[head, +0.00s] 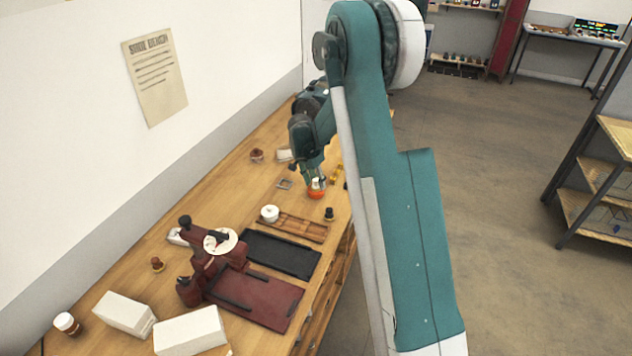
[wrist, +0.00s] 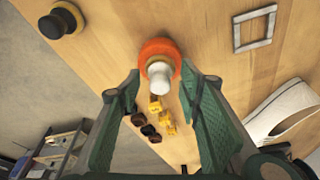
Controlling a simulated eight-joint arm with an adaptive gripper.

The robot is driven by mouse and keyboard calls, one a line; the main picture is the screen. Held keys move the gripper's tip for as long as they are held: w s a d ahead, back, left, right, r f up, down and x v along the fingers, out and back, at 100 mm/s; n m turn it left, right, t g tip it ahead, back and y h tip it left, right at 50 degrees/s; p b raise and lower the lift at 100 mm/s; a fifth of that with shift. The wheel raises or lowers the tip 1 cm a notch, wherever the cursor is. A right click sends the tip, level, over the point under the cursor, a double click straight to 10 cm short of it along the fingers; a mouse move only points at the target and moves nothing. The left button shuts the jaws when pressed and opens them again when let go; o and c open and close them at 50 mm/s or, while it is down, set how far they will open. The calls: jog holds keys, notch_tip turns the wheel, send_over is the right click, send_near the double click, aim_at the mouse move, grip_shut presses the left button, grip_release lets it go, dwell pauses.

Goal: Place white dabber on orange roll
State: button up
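The orange roll (head: 315,195) sits on the wooden bench below my gripper. It also shows in the wrist view (wrist: 158,47) as an orange ring. The white dabber (head: 317,183) has a white cylindrical body and a pale yellowish end. In the wrist view the white dabber (wrist: 160,80) overlaps the orange roll and appears to stand on it, though the contact is not clear. My gripper (wrist: 160,78) is open, with one green finger on each side of the dabber and visible gaps between. In the head view my gripper (head: 315,178) is just above the roll.
A black-topped knob (head: 329,213), a wooden tray (head: 305,228) and a white round jar (head: 269,213) stand nearby. A grey square frame (head: 285,184) and small yellow pieces (head: 337,174) lie close. A dark red press (head: 210,265) and white boxes (head: 190,333) occupy the near bench.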

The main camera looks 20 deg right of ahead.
jog(key=shift+r, duration=0.15)
jog(key=v, duration=1.2)
dwell(0.3)
jog(key=s+a+r+n+t, duration=0.1)
jog(key=s+a+r+n, duration=0.15)
jog(key=s+r, duration=0.4)
jog(key=s+a+r+n+t+y, duration=0.1)
jog(key=s+a+r+n, duration=0.15)
jog(key=s+r, duration=0.45)
jog(key=s+a+r+n+t, duration=0.15)
jog(key=s+a+r, duration=0.3)
jog(key=s, duration=0.45)
jog(key=s+a+n+t+y, duration=0.1)
jog(key=s+a+n, duration=0.2)
jog(key=s, duration=0.9)
jog(key=s+a+f+n+t, duration=0.1)
jog(key=s+a+n, duration=0.2)
jog(key=s, duration=0.9)
jog(key=shift+s+f+n+y, duration=0.2)
jog(key=shift+f+n+y, duration=0.05)
jog(key=shift+n+y, duration=0.2)
